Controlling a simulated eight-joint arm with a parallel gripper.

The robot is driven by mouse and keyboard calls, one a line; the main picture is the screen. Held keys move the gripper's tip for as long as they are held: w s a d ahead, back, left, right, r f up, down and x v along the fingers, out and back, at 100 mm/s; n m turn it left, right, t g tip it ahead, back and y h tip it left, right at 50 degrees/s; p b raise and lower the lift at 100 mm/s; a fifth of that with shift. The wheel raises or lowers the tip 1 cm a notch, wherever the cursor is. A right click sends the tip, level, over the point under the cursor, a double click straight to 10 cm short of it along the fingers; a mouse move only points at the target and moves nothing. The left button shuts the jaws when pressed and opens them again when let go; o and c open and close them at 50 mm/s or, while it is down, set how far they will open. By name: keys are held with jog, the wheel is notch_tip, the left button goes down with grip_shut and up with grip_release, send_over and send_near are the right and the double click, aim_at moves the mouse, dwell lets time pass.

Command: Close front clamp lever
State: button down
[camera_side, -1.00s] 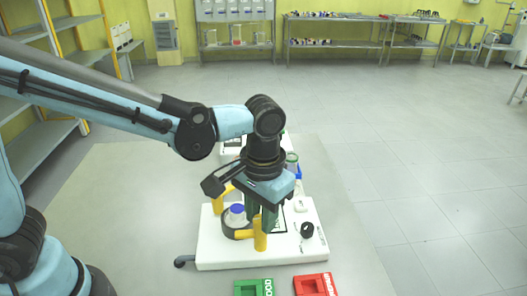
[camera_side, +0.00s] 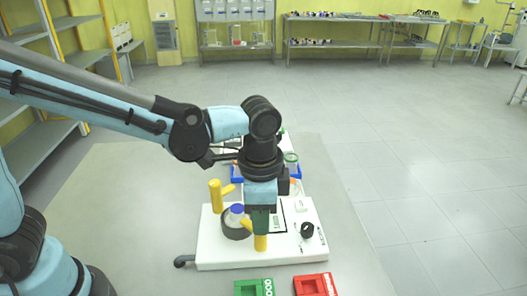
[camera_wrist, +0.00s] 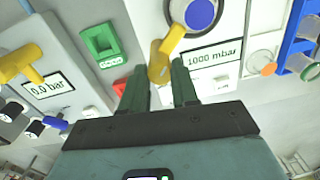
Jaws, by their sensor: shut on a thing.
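The front clamp lever (camera_side: 261,242) is a yellow handle with a short arm toward the dark ring around a blue-capped vessel (camera_side: 237,210). My gripper (camera_side: 260,230) points down over the handle, its green fingers shut on it. The wrist view shows the yellow lever (camera_wrist: 169,45) with its handle end between the two fingertips (camera_wrist: 161,70). The blue cap (camera_wrist: 200,13) is just beyond the lever. A second yellow lever (camera_side: 215,197) stands at the back left of the vessel, clear of my gripper. The fingers partly hide the front handle in the side view.
The white device base (camera_side: 215,257) carries a display (camera_wrist: 213,55) reading 1000 mbar and a black knob (camera_side: 307,230). Green (camera_side: 253,288) and red (camera_side: 316,284) blocks lie in front. A blue rack (camera_wrist: 298,45) stands nearby. The table at right is clear.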

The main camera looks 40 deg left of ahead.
jog(key=shift+m, duration=0.5)
jog(key=c, duration=0.8)
grip_release()
jog(key=shift+c, duration=0.2)
jog(key=shift+r, duration=0.1)
notch_tip(320, 180, up, 12)
jog(key=shift+s+d, duration=0.15)
jog(key=s+a+f+n+t, duration=0.1)
jog(key=a+f+n+t, duration=0.2)
jog(key=a, duration=0.5)
jog(key=s+a+f+n+t, duration=0.2)
jog(key=a+f+n, duration=0.3)
jog(key=a+n, duration=0.3)
jog(key=shift+a+t, duration=0.45)
jog(key=shift+t, duration=0.45)
